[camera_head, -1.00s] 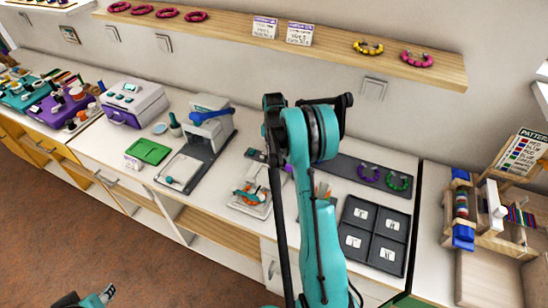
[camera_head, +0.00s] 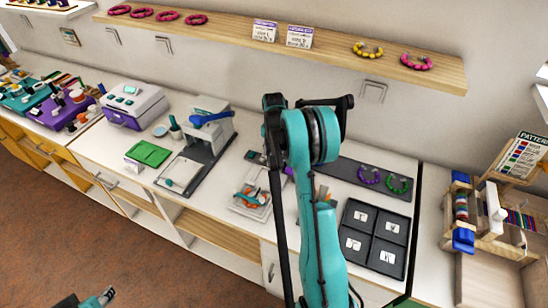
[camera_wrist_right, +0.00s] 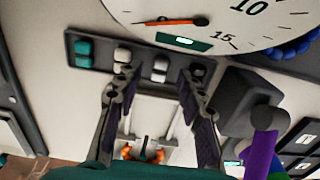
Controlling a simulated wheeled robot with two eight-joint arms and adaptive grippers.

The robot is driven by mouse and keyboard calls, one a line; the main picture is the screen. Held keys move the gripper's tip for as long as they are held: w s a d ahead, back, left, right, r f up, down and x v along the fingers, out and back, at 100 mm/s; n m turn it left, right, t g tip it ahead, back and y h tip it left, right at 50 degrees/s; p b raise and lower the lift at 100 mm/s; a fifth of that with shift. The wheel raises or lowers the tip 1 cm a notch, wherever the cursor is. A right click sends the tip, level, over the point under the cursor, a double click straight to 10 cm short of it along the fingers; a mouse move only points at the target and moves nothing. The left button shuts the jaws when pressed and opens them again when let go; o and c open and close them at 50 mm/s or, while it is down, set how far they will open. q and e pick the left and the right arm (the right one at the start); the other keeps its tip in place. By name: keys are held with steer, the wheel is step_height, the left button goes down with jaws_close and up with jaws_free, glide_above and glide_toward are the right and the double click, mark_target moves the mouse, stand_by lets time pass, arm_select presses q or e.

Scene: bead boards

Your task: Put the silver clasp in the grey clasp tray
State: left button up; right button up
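A dark grey tray with several compartments (camera_head: 349,258), each with a white label, lies on the counter right of my right arm. It looks like the clasp tray. I cannot make out a silver clasp in either view. My right gripper (camera_wrist_right: 155,85) is open in the right wrist view, its fingers apart with nothing visibly held. Between and below them is a white fixture (camera_wrist_right: 170,125) with orange parts; in the head view my arm hides this gripper. The tip of my left gripper (camera_head: 103,297) shows at the bottom left, low before the cabinets; its opening is unclear.
A round dial (camera_wrist_right: 215,15) and a dark button panel (camera_wrist_right: 140,65) lie just beyond my right fingers. A dark block (camera_wrist_right: 252,105) stands to their right. A dark mat with purple and green bracelets (camera_head: 345,170) lies behind the tray. A wooden loom (camera_head: 490,215) stands further right.

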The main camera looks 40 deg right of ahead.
mark_target(274, 161)
step_height(274, 161, up, 10)
steer(key=p, duration=0.3)
steer(key=s+a+r+m+t, duration=0.25)
steer(key=a+r+m, duration=0.35)
steer(key=a+r, duration=0.35)
steer(key=s+a+m+t, duration=0.5)
steer(key=s+a+m, duration=1.2)
steer(key=s+a, duration=0.2)
steer(key=shift+a+r, duration=0.25)
steer(key=shift+a, duration=0.45)
